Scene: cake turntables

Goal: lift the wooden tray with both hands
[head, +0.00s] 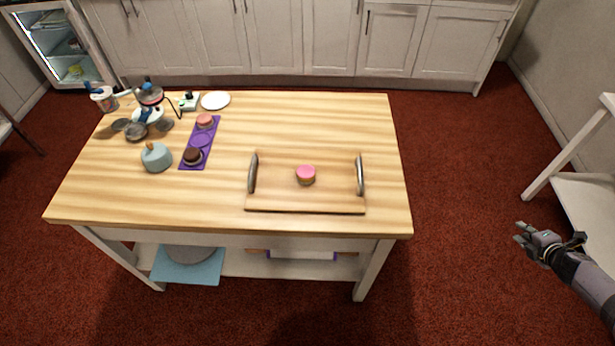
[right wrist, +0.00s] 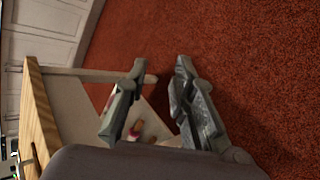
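The wooden tray (head: 280,200) lies flat on the wooden table, right of its middle and close to the front. It has two upright metal handles, a left one (head: 253,173) and a right one (head: 360,176). A small pink-topped cake (head: 306,175) stands on the tray. My right gripper (head: 522,232) is off the table, out to the right over the red floor, well apart from the tray. In the right wrist view its two fingers (right wrist: 161,64) are spread with nothing between them. My left gripper is not in view.
A white side table (head: 585,200) stands at far right. Table surface right of the tray is clear.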

